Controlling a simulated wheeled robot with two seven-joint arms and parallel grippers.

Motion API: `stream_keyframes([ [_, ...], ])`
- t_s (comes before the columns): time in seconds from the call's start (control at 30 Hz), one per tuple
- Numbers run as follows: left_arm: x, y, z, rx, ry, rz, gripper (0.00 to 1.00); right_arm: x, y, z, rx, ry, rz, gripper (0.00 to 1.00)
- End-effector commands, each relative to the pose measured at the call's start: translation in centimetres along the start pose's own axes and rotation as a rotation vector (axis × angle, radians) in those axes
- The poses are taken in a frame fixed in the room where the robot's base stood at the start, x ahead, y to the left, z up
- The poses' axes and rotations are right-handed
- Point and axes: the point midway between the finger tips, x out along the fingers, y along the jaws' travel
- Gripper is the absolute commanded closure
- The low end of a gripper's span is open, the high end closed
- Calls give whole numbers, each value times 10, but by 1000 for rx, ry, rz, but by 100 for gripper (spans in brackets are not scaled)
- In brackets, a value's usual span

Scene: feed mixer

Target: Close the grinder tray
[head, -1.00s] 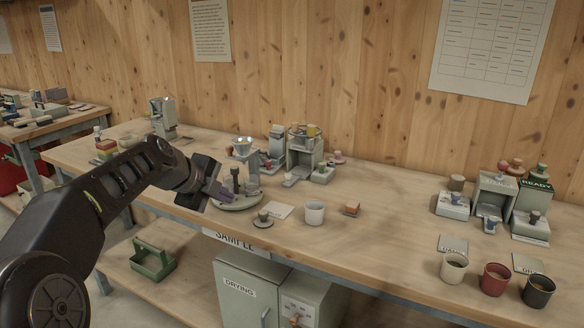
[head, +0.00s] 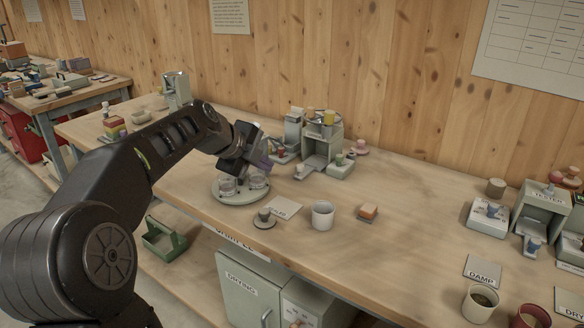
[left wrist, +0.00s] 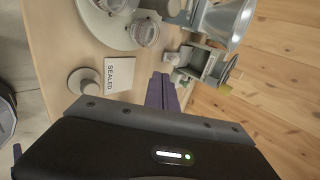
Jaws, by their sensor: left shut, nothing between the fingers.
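My left gripper (head: 263,163) is shut and empty, with its purple fingers above the bench by the round base plate. The closed fingers also show in the left wrist view (left wrist: 161,90). Beyond them stands a grey-green open-fronted machine (head: 336,136) with yellow on top. A pale tray-like part (head: 307,169) sticks out from its front, apart from my fingers. The machine also shows in the left wrist view (left wrist: 213,65), beside a metal funnel (left wrist: 226,22). I cannot tell for sure which part is the grinder tray. My right gripper is out of view.
The round plate (head: 238,198) carries clear jars close to my gripper. A SEALED card (head: 283,207), a white cup (head: 322,213) and a small orange-topped block (head: 368,212) are in front. A wooden wall stands behind.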

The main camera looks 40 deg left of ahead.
Motion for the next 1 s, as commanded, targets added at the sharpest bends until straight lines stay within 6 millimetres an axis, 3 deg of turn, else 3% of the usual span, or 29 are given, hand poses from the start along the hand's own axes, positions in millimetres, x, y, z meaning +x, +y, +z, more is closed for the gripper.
stream_keyframes([
  [0.27, 31, 0, 0, -1, 3, 2, 100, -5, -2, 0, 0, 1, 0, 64],
  [0.6, 99, -1, -1, -1, 4, 2, 100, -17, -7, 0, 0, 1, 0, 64],
  [0.8, 118, -22, -1, 0, 2, 0, 100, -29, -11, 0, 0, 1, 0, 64],
  [1.0, 126, -28, 0, 1, 0, -1, 100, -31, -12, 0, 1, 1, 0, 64],
])
